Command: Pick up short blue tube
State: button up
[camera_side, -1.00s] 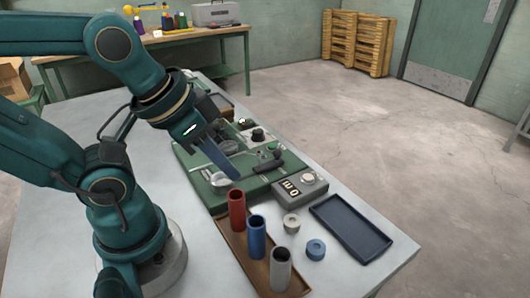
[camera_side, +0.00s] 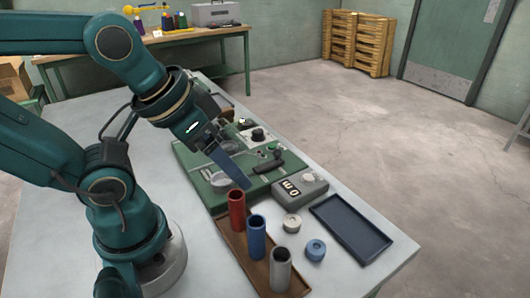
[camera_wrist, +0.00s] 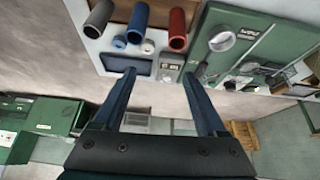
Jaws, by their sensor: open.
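A short blue tube (camera_side: 316,250), ring-like with a hole in its top, stands on the table right of the brown tray in the side view. In the wrist view it (camera_wrist: 120,42) is near the top, left of a short white tube (camera_wrist: 147,47). A taller blue tube (camera_side: 257,238) stands upright in the brown tray between a red tube (camera_side: 237,210) and a grey tube (camera_side: 280,270). My gripper (camera_wrist: 160,74) is open and empty. In the side view my gripper (camera_side: 245,181) hangs above the green machine, apart from all the tubes.
The green machine (camera_side: 205,196) lies behind the brown tray (camera_side: 234,254). A grey box with a dial (camera_side: 300,187) and an empty dark blue tray (camera_side: 350,229) are to the right. The short white tube (camera_side: 292,224) stands beside the short blue one.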

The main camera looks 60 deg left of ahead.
aim_at(256, 221)
jog(key=w+d+f+g, duration=0.1)
jog(key=f, duration=0.1)
jog(key=d+f+n+g, duration=0.1)
jog(key=d+f+g, duration=0.1)
jog(key=w+d+f+n+g, duration=0.1)
jog(key=f+g, duration=0.1)
jog(key=f, duration=0.1)
jog(key=shift+w+d, duration=0.2)
jog(key=shift+w, duration=0.1)
jog(key=shift+s+d+f+g, duration=0.1)
jog(key=shift+s+f+g, duration=0.1)
jog(key=shift+f+g, duration=0.15)
jog(key=shift+f, duration=2.45)
grip_shut()
